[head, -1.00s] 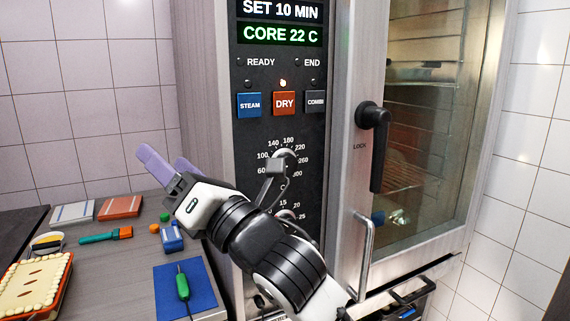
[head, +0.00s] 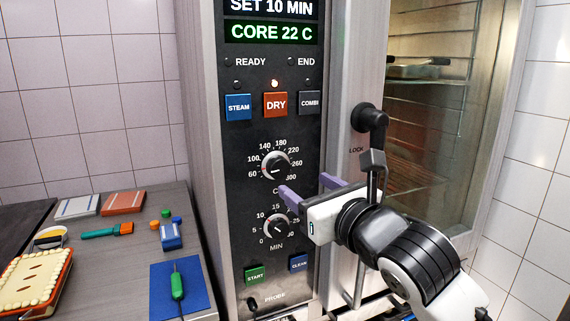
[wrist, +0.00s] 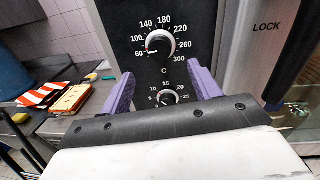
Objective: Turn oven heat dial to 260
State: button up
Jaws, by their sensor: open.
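The oven heat dial (head: 275,167) is a round black knob with a pale rim on the dark control panel, ringed by numbers from 60 to 300. It also shows in the wrist view (wrist: 160,43), where its pointer appears to be at the lower left, near 60. My gripper (head: 308,190) is open and empty, with two purple fingers. In the head view it is to the lower right of the heat dial, apart from it. In the wrist view the fingers (wrist: 161,80) stand either side of and below the dial.
The minute dial (head: 276,228) sits just below the heat dial. Steam, dry and combi buttons are above, start (head: 255,275) and clean below. The oven door handle (head: 370,118) is close on the right. A counter with a pie (head: 35,283) and small tools is at left.

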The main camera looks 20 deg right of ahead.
aim_at(281, 169)
jog(key=w+p, duration=0.1)
jog(key=w, duration=0.4)
jog(key=w+a+p, duration=0.1)
jog(key=w, duration=0.2)
jog(key=shift+r+p, duration=0.1)
jog(key=shift+p, duration=0.25)
jog(key=shift+w, duration=0.55)
jog(key=c, duration=1)
jog(key=shift+o, duration=0.2)
